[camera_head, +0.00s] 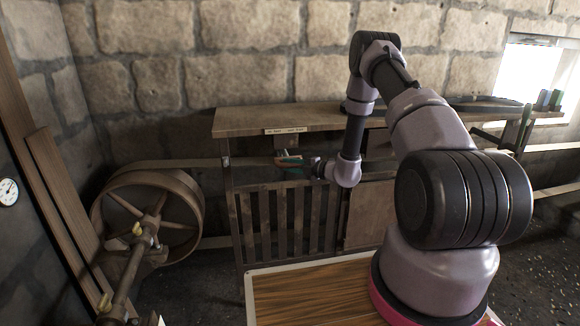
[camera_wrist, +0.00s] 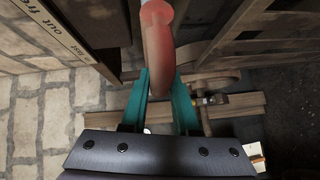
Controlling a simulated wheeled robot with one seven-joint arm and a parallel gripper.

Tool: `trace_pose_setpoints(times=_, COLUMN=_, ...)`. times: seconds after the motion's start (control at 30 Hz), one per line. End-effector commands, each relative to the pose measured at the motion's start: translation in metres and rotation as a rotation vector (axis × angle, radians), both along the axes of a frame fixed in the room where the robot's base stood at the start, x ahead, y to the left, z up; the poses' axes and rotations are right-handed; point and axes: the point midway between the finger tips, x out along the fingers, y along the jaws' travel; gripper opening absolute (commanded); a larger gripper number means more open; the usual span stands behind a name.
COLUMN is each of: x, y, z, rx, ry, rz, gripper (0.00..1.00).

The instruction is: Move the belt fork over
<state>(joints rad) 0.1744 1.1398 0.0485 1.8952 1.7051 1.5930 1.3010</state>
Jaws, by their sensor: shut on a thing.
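In the head view my gripper (camera_head: 290,163) is small, in front of the bench frame just below the label plate (camera_head: 286,130). The flat belt (camera_head: 185,163) runs from the large spoked pulley (camera_head: 150,216) on the left toward the bench. The fork's prongs around the belt are not clearly visible.
The wooden bench top (camera_head: 240,121) lies above my gripper, and a slatted guard (camera_head: 275,222) stands below it. A shaft with brass fittings (camera_head: 130,270) is at the lower left. The label plate (camera_wrist: 60,42) is near the gripper at the wrist view's upper left.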

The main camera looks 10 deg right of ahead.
Motion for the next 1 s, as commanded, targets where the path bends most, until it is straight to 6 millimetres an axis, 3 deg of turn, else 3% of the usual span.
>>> trace_pose_setpoints(times=0.33, x=-0.007, y=-0.001, z=-0.001, rx=0.0, ry=0.004, rz=-0.002, gripper=0.0)
trace_pose_setpoints(times=0.7, x=-0.088, y=-0.002, z=-0.003, rx=-0.002, ry=0.007, rz=-0.003, gripper=0.0)
trace_pose_setpoints(times=1.0, x=-0.102, y=-0.001, z=-0.002, rx=-0.002, ry=0.005, rz=0.0, gripper=0.0)
